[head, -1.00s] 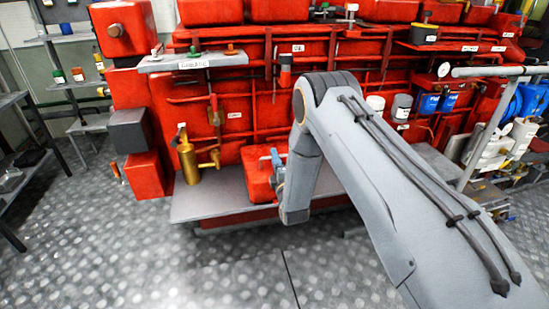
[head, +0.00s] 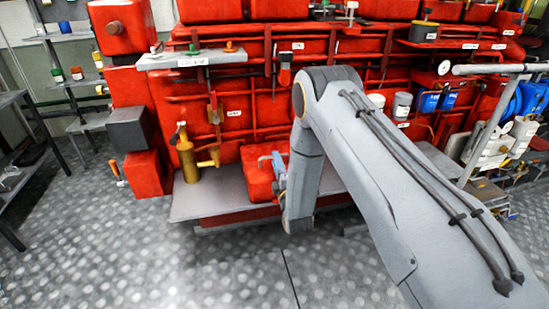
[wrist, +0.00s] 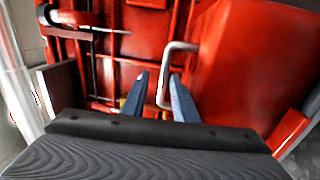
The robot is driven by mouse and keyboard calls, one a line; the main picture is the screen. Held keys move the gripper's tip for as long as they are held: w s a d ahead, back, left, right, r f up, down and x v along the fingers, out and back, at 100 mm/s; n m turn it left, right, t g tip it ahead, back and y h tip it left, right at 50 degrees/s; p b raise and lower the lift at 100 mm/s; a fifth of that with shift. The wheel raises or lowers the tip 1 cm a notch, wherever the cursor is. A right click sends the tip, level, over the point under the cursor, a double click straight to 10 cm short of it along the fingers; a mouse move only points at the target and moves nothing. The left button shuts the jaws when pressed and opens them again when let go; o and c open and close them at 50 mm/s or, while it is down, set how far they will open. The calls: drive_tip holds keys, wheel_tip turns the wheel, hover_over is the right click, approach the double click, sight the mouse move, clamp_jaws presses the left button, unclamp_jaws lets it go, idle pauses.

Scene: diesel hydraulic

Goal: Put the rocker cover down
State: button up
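The rocker cover (head: 258,182) is a red box with a grey bar handle. It sits upright on the grey ledge (head: 215,195) at the front of the red engine. In the wrist view the cover (wrist: 245,75) fills the right side, its handle (wrist: 181,46) standing out to the left. My gripper (head: 279,170) is at the cover's right side in the head view, partly hidden by my arm. In the wrist view my gripper (wrist: 159,74) has its two blue fingers apart, with the handle's bar showing between them. Contact with the bar cannot be told.
A brass oil can (head: 188,160) stands left of the cover on the ledge. A small grey shelf (head: 195,60) juts out above. Red pipes run close behind. A grey rail (head: 490,120) stands at the right. The floor in front is clear.

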drive_tip(key=b+v, duration=0.1)
drive_tip(key=v, duration=0.7)
drive_tip(key=shift+s, duration=0.1)
